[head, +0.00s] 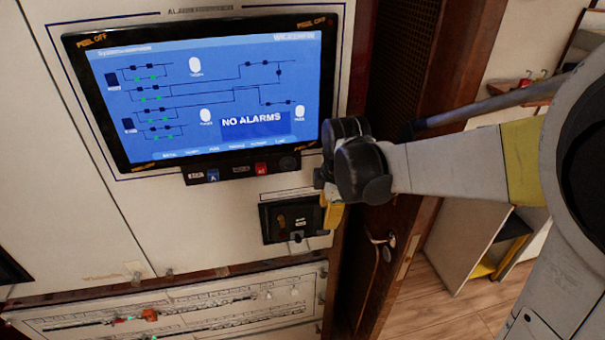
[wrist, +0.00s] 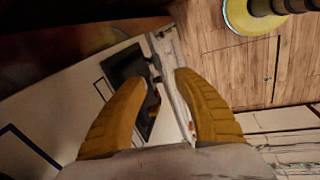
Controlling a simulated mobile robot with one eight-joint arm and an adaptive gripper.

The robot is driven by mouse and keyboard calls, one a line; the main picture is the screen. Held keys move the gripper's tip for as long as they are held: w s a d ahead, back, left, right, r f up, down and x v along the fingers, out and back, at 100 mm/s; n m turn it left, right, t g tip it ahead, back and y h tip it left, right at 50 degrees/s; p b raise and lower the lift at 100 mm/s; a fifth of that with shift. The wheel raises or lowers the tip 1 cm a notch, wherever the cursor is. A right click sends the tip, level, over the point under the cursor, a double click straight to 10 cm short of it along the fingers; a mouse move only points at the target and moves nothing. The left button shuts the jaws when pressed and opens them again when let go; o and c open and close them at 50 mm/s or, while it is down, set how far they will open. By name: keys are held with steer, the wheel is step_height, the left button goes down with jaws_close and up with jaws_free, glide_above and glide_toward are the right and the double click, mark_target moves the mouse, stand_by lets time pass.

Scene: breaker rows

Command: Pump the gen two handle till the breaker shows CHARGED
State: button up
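My gripper (head: 333,214) is in front of the white cabinet, at the right edge of a small black panel (head: 284,222) below the screen. In the wrist view my gripper (wrist: 158,80) has its two yellow fingers spread apart, with nothing held between them. The black panel also shows in the wrist view (wrist: 124,68), beyond the fingers and partly covered by the left one. A small knob or lever sits at the panel's lower edge in the head view. I cannot make out a gen two label, a pump handle or a CHARGED flag.
A screen (head: 205,90) reading NO ALARMS is above the black panel. A lower panel (head: 190,312) with small orange and green parts is below. A brown door (head: 385,255) with a metal handle (head: 380,240) stands just right of the cabinet. Wooden floor (head: 440,305) shows beyond.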

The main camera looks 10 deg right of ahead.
mark_target(322, 231)
steer(key=shift+n, duration=0.8)
steer(key=x, duration=1.1)
steer(key=shift+w+f+b, duration=0.1)
steer(key=shift+w+b, duration=0.3)
steer(key=shift+w, duration=0.05)
